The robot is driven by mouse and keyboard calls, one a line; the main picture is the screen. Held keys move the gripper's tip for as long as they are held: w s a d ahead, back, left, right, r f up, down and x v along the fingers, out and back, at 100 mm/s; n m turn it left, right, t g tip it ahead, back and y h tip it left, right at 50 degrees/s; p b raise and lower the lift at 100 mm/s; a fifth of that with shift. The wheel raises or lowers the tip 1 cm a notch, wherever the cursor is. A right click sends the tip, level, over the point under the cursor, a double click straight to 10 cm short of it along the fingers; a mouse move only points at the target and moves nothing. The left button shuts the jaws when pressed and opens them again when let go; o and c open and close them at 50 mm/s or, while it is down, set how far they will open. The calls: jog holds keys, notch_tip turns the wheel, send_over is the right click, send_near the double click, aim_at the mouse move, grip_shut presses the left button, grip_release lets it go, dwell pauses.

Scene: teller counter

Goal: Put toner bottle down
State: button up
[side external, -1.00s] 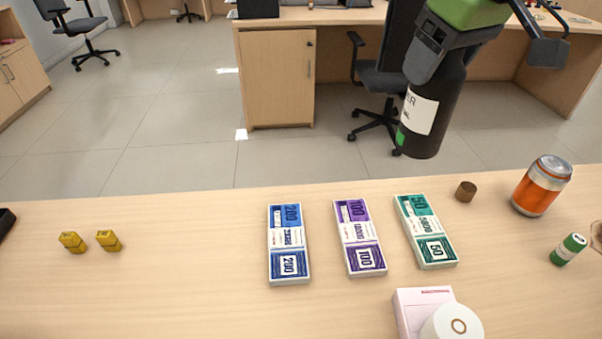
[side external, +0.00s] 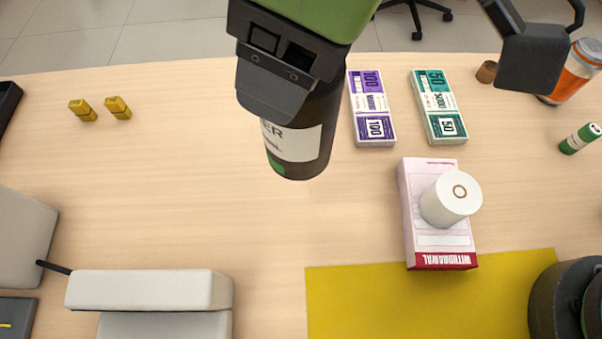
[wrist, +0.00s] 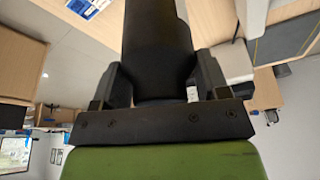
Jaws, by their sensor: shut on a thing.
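The toner bottle (side external: 299,138) is a dark cylinder with a white label and a small green patch near its base. In the side external view it hangs upright, a little tilted, in front of the wooden counter (side external: 190,190); its height above the top is hard to judge. My gripper (side external: 285,90) is shut on its upper part, which the jaws hide. In the wrist view the dark bottle (wrist: 158,50) stands between the two fingers of my gripper (wrist: 160,85).
Banknote bundles, purple (side external: 371,108) and green (side external: 438,107), lie behind right. A paper roll (side external: 450,199) sits on a pink withdrawal pad (side external: 422,225) by a yellow mat (side external: 400,300). A grey device (side external: 150,290) stands front left. Yellow blocks (side external: 82,110) lie far left. Mid-left counter is clear.

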aim_at(344, 72)
notch_tip(344, 72, down, 12)
jog(key=shift+r, duration=0.1)
dwell(0.4)
jog(key=o, duration=1.4)
jog(key=shift+f, duration=0.2)
jog(key=v, duration=1.2)
jog(key=shift+r, duration=0.15)
jog(key=shift+d, duration=0.1)
